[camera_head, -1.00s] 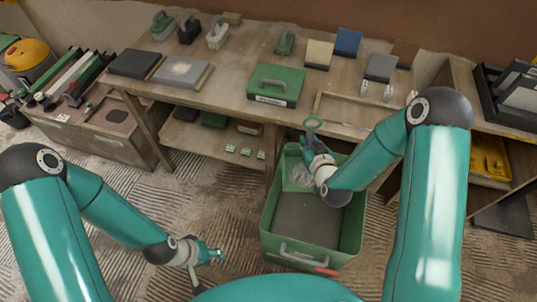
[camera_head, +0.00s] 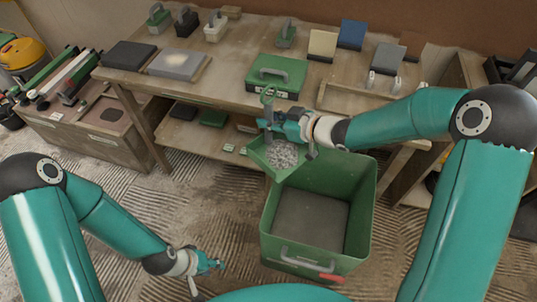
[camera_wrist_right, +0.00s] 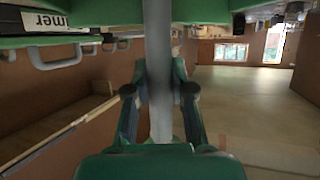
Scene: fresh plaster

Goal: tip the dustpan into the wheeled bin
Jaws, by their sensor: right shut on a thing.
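The green dustpan (camera_head: 268,160) holds a heap of grey rubble (camera_head: 283,156) and hangs at the back left corner of the bin, partly overlapping its rim in the head view. My right gripper (camera_head: 270,127) is shut on the dustpan's handle above the pan. In the right wrist view, the gripper (camera_wrist_right: 160,92) closes around a grey shaft (camera_wrist_right: 158,45).
A wooden workbench (camera_head: 222,93) runs behind the bin, with a green case (camera_head: 276,76), boards and hand tools on top. A low wooden cabinet (camera_head: 95,140) stands at left. A yellow machine (camera_head: 25,55) is at far left. The ridged floor left of the bin is clear.

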